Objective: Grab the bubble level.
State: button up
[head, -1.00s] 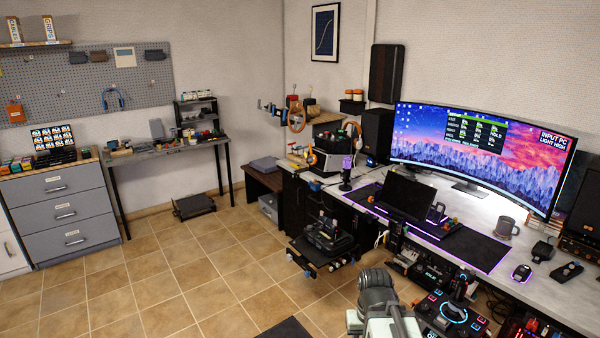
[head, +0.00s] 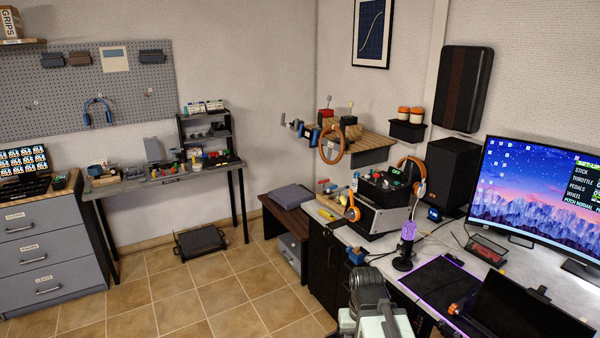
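I cannot make out the bubble level for certain. A small yellow item (head: 327,214) lies on the near left corner of the white desk, and it is too small to name. Small mixed items lie on the narrow workbench (head: 150,178) at the left, also too small to tell apart. Part of my own arm, grey and pale, shows at the bottom, right of centre, in front of the desk. My gripper's fingers do not show.
The white desk (head: 385,262) runs along the right with a microphone (head: 404,248), a laptop and a wide monitor (head: 540,205). A grey drawer cabinet (head: 50,250) stands at the left. A dark low box (head: 200,243) sits on the floor. Tiled floor is open between.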

aim_at(325, 212)
jog(key=i, duration=1.5)
jog(key=k, duration=1.3)
jog(key=u, duration=0.4)
jog(key=i, duration=0.65)
jog(key=u, duration=1)
jog(key=i, duration=1.8)
jog(key=z, duration=0.4)
jog(key=i, duration=1.3)
jog(key=z, duration=1.15)
jog(key=k, duration=0.8)
jog(key=z, duration=0.1)
